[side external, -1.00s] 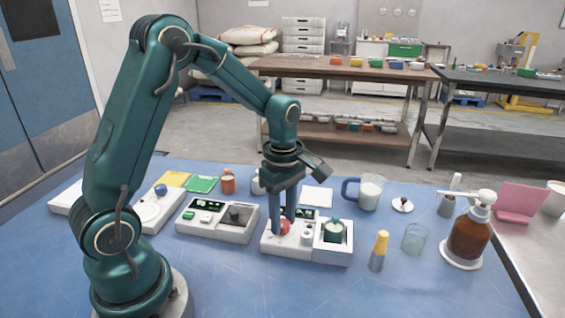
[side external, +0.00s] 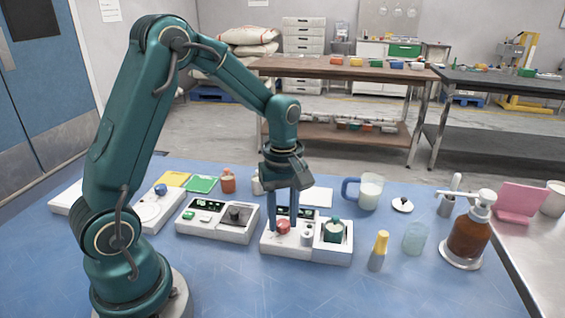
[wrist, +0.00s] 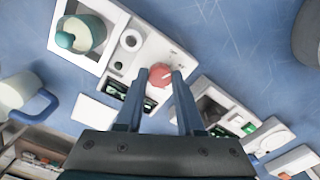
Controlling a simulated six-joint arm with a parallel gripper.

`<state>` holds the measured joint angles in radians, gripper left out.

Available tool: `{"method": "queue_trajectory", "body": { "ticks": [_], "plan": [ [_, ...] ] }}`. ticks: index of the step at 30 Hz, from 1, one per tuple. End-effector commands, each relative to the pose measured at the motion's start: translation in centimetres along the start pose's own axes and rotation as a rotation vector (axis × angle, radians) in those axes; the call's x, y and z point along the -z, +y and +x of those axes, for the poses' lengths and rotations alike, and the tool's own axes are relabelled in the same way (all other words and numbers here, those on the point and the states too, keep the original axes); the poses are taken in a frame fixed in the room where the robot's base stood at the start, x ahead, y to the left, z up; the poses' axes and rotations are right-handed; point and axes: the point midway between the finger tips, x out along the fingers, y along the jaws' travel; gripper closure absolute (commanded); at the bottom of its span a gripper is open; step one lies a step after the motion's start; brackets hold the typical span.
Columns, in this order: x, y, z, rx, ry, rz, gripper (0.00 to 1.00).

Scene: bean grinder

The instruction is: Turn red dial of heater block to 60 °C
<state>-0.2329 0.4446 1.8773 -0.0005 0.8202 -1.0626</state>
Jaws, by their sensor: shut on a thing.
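The heater block (side external: 305,254) is a white unit on the blue table with a dark, green-lit display, a small pale knob and a bay holding a dark green vessel (side external: 333,231). Its red dial (side external: 283,227) is at the left of its top face; it also shows in the wrist view (wrist: 160,75). My gripper (side external: 283,222) points down over the block, its two fingers on either side of the red dial and shut on it. In the wrist view the fingertips (wrist: 159,73) flank the dial left and right. The display reading is too small to tell.
A second white unit with a black knob (side external: 236,213) stands close to the left. A yellow-handled tool (side external: 379,250), a glass (side external: 414,239), a milk jug (side external: 370,192) and an amber pump bottle (side external: 469,238) stand to the right. The front table area is clear.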

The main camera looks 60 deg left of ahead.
Motion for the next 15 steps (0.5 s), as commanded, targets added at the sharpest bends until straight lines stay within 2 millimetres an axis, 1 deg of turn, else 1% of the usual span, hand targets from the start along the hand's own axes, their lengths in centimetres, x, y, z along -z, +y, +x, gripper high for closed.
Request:
{"method": "queue_trajectory", "body": {
  "ticks": [15],
  "plan": [
    [0.08, 0.0, 0.0, -0.001, 0.003, 0.492, 1.0]
  ]
}}
